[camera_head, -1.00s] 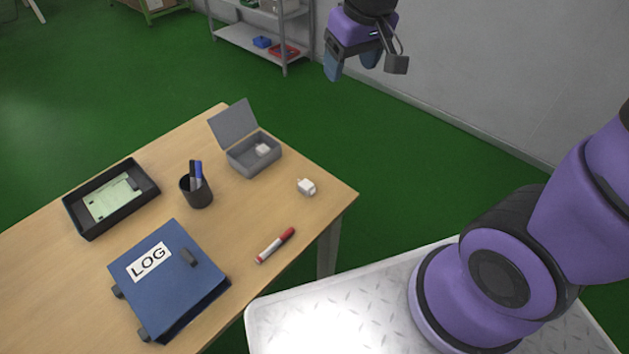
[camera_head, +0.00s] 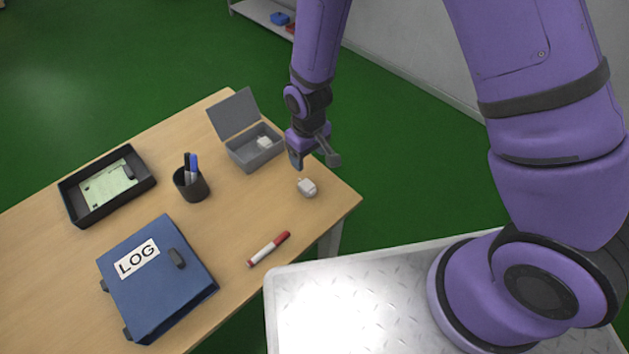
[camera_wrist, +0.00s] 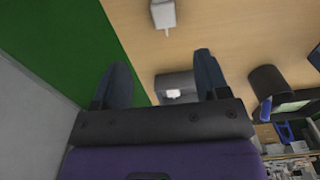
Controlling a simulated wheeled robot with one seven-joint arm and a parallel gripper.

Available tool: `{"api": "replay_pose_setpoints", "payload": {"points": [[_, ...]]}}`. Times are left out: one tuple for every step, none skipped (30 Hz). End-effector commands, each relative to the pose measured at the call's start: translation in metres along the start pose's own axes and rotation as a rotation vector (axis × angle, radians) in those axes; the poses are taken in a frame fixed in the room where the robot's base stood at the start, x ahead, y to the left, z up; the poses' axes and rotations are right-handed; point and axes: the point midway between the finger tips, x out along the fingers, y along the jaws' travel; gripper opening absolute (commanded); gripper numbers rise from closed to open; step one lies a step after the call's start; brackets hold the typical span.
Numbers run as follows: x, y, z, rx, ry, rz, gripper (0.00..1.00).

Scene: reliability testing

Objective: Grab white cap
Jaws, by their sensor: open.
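A small white cap (camera_head: 307,187), blocky with a little stub, lies on the wooden table (camera_head: 240,210) near its right corner. It also shows at the top of the wrist view (camera_wrist: 163,13). A second small white piece (camera_head: 264,142) sits inside the open grey box (camera_head: 240,158); in the wrist view that piece (camera_wrist: 173,93) lies between my fingers' outlines. My gripper (camera_head: 314,160) is open and empty, pointing down above the table edge, just beyond the white cap and right of the grey box. Its two fingers (camera_wrist: 163,75) stand apart in the wrist view.
A black pen cup (camera_head: 191,186) stands left of the box. A black tray (camera_head: 80,212) with a green board is farther left. A blue LOG binder (camera_head: 160,290) and a red-and-white marker (camera_head: 268,249) lie nearer. Table around the cap is clear.

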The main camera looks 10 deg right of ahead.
Motion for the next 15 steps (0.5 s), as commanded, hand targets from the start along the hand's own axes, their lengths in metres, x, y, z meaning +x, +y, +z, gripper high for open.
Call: {"api": "replay_pose_setpoints", "payload": {"points": [[0.010, -0.004, 0.002, -0.010, -0.009, -0.001, 0.68], [0.014, -0.006, 0.002, -0.014, -0.012, -0.001, 0.68], [0.018, -0.008, 0.003, -0.018, -0.015, -0.002, 0.68], [0.021, -0.009, 0.003, -0.020, -0.016, -0.002, 0.68], [0.023, -0.009, 0.003, -0.022, -0.016, -0.002, 0.68], [0.026, -0.010, 0.003, -0.023, -0.017, -0.002, 0.68], [0.029, -0.010, 0.003, -0.023, -0.018, -0.002, 0.68], [0.032, -0.010, 0.003, -0.023, -0.018, -0.002, 0.68], [0.036, -0.010, 0.003, -0.023, -0.019, -0.002, 0.68], [0.039, -0.010, 0.003, -0.023, -0.019, -0.002, 0.68], [0.044, -0.010, 0.004, -0.023, -0.020, -0.002, 0.68], [0.050, -0.010, 0.004, -0.023, -0.019, -0.002, 0.68], [0.054, -0.010, 0.004, -0.023, -0.020, -0.002, 0.68], [0.058, -0.010, 0.004, -0.023, -0.020, -0.002, 0.68], [0.063, -0.010, 0.004, -0.023, -0.020, -0.002, 0.68]]}}
